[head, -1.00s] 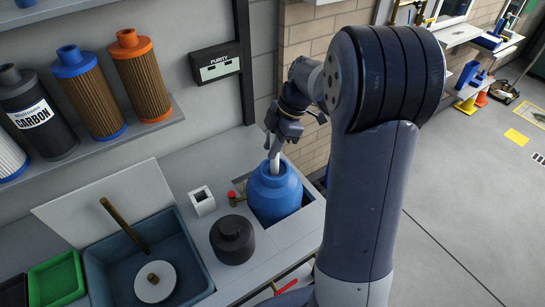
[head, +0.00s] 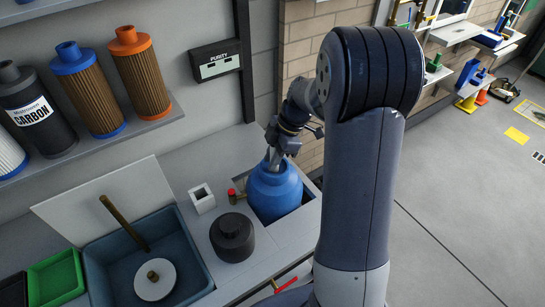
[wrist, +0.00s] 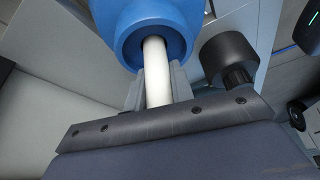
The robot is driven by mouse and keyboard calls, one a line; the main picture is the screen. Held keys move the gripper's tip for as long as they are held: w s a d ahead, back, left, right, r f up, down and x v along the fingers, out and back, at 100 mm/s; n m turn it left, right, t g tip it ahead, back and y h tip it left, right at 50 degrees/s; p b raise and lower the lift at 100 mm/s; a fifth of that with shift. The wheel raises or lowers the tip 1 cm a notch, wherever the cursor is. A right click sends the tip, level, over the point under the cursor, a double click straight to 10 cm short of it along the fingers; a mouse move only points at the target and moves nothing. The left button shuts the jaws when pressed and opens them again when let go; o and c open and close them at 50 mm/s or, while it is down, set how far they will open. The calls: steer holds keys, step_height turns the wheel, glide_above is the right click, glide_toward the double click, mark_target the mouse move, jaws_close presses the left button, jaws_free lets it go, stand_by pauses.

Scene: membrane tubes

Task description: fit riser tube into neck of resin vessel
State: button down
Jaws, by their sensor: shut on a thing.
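The blue resin vessel (head: 274,194) stands upright in a recess of the counter in the head view. In the wrist view the vessel (wrist: 116,22) fills the top, with its round neck opening facing me. The white riser tube (wrist: 156,75) runs from between my gripper's fingers (wrist: 154,95) into the neck opening. My gripper (head: 273,160) is shut on the tube, just above the vessel's neck in the head view. The tube's far end is hidden inside the vessel, and the tube barely shows in the head view.
A black round-topped jar (head: 233,238) stands on the counter left of the vessel, and it shows in the wrist view (wrist: 230,60). A white square holder (head: 202,198) and a red-ended fitting (head: 233,193) are close by. A blue-grey basin (head: 196,262) lies further left.

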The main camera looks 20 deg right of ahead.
steer(key=shift+f, duration=0.3)
steer(key=c, duration=1.2)
jaws_free()
steer(key=shift+c, duration=0.2)
steer(key=shift+r+p, duration=0.85)
steer(key=shift+r, duration=0.05)
steer(key=b+v, duration=0.1)
steer(key=v, duration=1)
steer(key=shift+d+r, duration=0.2)
steer(key=shift+d, duration=0.05)
steer(key=shift+f, duration=0.15)
steer(key=x, duration=1.2)
steer(key=shift+f+b, duration=0.3)
steer(key=shift+b, duration=0.05)
